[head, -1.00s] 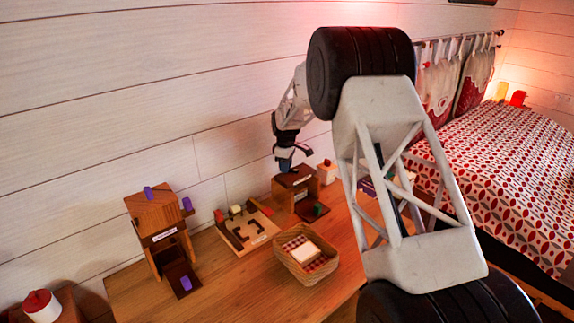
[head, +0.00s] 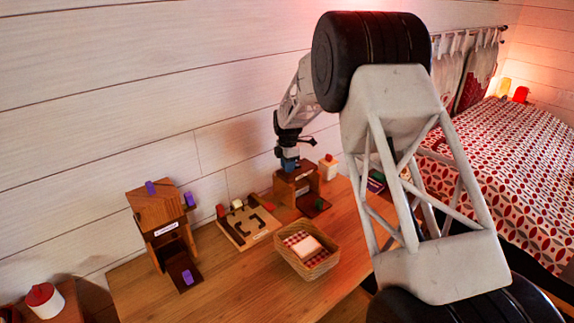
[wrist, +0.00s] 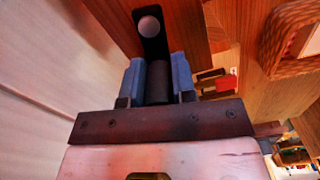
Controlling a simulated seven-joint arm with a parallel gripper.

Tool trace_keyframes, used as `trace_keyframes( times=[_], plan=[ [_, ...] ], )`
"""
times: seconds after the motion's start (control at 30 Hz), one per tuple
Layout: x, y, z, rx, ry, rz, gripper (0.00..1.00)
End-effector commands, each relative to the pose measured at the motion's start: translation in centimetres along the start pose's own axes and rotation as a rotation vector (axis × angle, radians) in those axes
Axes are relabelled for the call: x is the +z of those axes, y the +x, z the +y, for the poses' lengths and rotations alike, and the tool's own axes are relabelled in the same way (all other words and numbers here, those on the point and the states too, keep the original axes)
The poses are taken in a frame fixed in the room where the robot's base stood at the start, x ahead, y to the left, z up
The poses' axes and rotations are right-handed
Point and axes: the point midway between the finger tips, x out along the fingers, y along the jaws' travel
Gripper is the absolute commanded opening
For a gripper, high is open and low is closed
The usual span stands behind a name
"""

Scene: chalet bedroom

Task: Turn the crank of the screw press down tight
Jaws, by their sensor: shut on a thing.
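The screw press (head: 284,184) is a brown wooden frame with an open front, near the wall at the back of the wooden table. My gripper (head: 289,164) is over its top. In the wrist view my gripper (wrist: 158,80) has its two blue fingers shut on the dark upright crank handle (wrist: 158,86). The handle joins a black crank arm (wrist: 151,48) with a pale round screw head at its other end, lying over the press's wooden top. A green piece (head: 320,204) sits at the press's foot. The inside of the press is too small to read.
A wicker basket (head: 292,262) with checked cloth stands in front of the press. A wooden tray (head: 256,238) with cut-out shapes is to its left, then a wooden tower (head: 151,212) with purple pieces. A red-topped white box (head: 328,172) stands close on the right.

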Motion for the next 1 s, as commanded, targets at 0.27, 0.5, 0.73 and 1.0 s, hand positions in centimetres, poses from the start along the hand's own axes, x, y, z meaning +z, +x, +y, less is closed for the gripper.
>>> trace_keyframes(
  times=[0.27,0.5,0.73,1.0],
  plan=[
    [-0.02,-0.15,-0.08,0.002,-0.034,0.000,0.02],
    [-0.02,-0.15,-0.08,0.002,-0.033,0.000,0.02],
    [0.00,-0.08,-0.10,0.001,-0.032,0.000,0.49],
    [0.01,-0.13,-0.11,0.001,-0.032,0.000,0.49]
  ],
)
